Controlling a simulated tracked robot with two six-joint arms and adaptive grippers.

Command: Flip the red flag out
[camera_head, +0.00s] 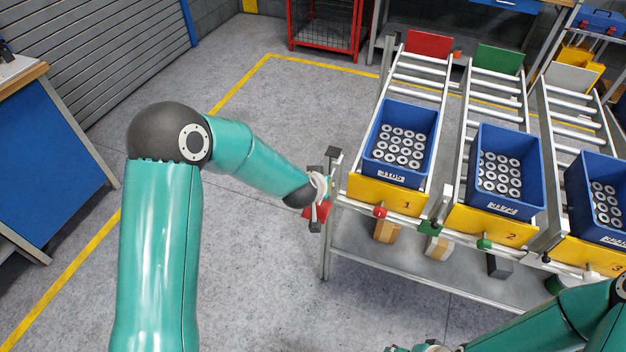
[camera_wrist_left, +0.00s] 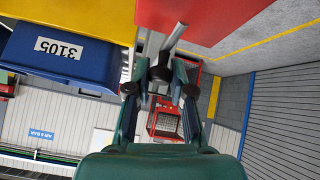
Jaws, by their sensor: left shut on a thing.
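The red flag (camera_head: 317,212) is at the left front corner of the rack, beside lane 1. In the left wrist view, the flag (camera_wrist_left: 215,18) is a flat red plate at the top, with a grey rod (camera_wrist_left: 174,38) next to it reaching down toward the fingers. My left gripper (camera_head: 326,183) is at the flag, its fingers (camera_wrist_left: 172,88) closed in around the rod's end; the exact contact is hard to see. My right arm (camera_head: 550,325) comes in at the bottom right; its gripper is cut off by the frame's lower edge.
Lane 1 holds a blue crate (camera_head: 401,143) of ring-shaped parts behind a yellow front plate (camera_head: 385,194). Similar blue crates stand in lane 2 (camera_head: 508,170) and lane 3 (camera_head: 600,195). A lower shelf (camera_head: 400,262) holds small blocks. The floor (camera_head: 260,300) left of the rack is clear.

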